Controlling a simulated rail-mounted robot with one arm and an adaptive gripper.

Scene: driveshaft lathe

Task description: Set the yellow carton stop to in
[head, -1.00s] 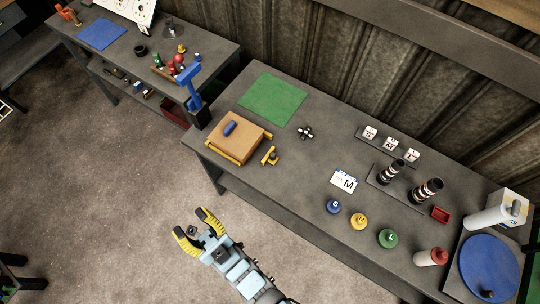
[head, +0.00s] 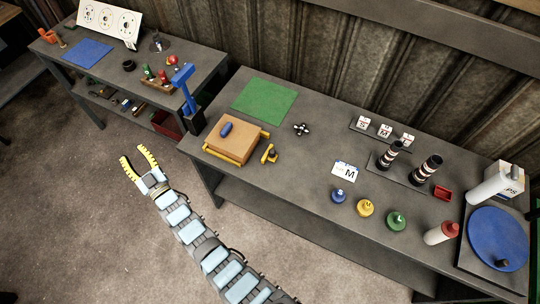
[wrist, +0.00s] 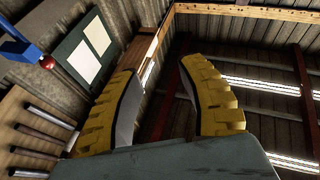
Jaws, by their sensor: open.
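The yellow carton stop (head: 269,154) stands on the near bench, at the right side of a brown carton (head: 236,140). Yellow rails run along the carton's lower edges, and a blue roll-shaped piece (head: 226,129) lies on its top. Whether the stop touches the carton is too small to tell. My gripper (head: 137,160) is open and empty, over the floor to the left of the carton and apart from it. In the wrist view its two yellow fingers (wrist: 160,105) are spread and point up at the roof, with nothing between them.
A green mat (head: 265,99) lies behind the carton. Colored knobs (head: 365,208), dark striped cylinders (head: 426,170) and a blue disc (head: 498,239) stand to the right. The floor around my arm is clear.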

